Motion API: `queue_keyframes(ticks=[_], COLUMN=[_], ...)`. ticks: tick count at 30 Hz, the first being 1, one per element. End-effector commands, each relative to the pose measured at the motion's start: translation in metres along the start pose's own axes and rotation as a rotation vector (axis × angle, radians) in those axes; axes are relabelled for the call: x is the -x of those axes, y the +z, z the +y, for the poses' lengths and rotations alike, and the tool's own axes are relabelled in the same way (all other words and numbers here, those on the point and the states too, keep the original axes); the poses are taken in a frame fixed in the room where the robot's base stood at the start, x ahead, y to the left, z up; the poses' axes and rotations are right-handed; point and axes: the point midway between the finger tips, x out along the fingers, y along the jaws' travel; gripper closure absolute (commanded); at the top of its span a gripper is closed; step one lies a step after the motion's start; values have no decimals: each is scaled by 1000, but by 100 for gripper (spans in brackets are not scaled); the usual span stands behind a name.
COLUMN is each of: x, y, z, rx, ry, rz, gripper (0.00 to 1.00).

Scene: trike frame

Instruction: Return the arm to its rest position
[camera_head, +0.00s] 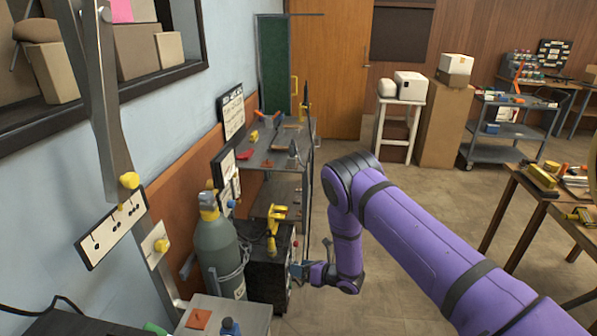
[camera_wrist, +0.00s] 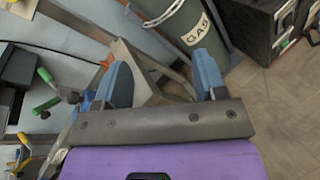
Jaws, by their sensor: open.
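My purple arm reaches from the lower right of the head view and bends down near the middle. My gripper (camera_head: 298,270) is at its end, low in the picture and beside the black welding box. In the wrist view my gripper (camera_wrist: 163,78) has its two blue fingers spread apart. Nothing is held between them. Part of a metal stand and the gas cylinder (camera_wrist: 182,22) lie beyond the fingers. Whether the fingertips touch anything is not clear.
The grey-green gas cylinder (camera_head: 216,252) and black box (camera_head: 268,268) stand left of my gripper. A grey tabletop (camera_head: 250,316) is at the lower left. A shelf cart (camera_head: 283,160) stands behind. A wooden table (camera_head: 520,205) is at right. Open floor (camera_head: 405,205) lies between.

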Motion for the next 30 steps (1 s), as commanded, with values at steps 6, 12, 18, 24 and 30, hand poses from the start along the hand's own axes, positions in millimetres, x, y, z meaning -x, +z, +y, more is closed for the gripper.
queue_keyframes(ticks=[6, 12, 18, 24, 30], x=[13, 41, 81, 132, 189], y=[101, 181, 253, 313, 360], z=[-4, -2, 7, 24, 49], rx=[-191, -390, -606, -833, -1067], ry=[-164, -304, -431, -541, -631], rz=[-34, -87, -166, -263, -377], gripper=[35, 35, 35, 35, 35])
